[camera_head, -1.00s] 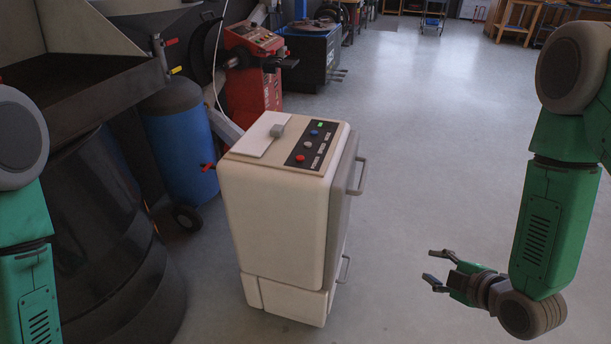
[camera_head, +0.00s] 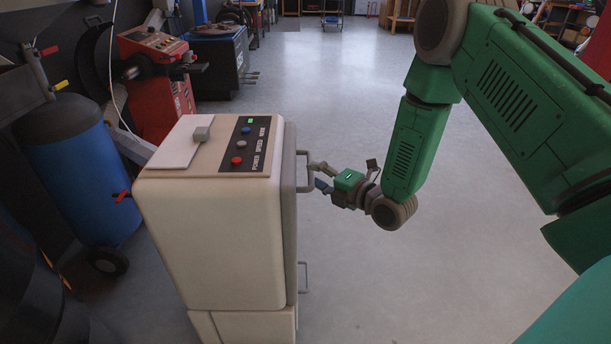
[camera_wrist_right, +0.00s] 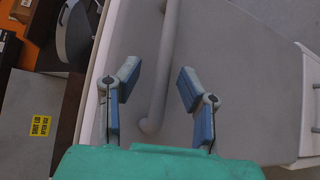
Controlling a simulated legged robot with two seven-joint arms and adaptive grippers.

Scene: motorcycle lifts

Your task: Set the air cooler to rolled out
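The air cooler (camera_head: 215,235) is a cream, box-shaped unit with a control panel (camera_head: 249,146) of coloured buttons on top. Its grey front faces right and carries an upper handle (camera_head: 308,172) and a lower handle (camera_head: 304,278). My right gripper (camera_head: 318,177) is at the upper handle, coming from the right. In the right wrist view the gripper (camera_wrist_right: 155,92) is open, with the bar of the handle (camera_wrist_right: 166,65) between its blue-padded fingers and a gap on both sides. My left gripper is not in view.
A blue tank (camera_head: 80,165) on a wheel stands left of the cooler. A red machine (camera_head: 155,85) and a dark blue workbench (camera_head: 218,60) stand behind it. The grey floor (camera_head: 420,270) right of the cooler is clear.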

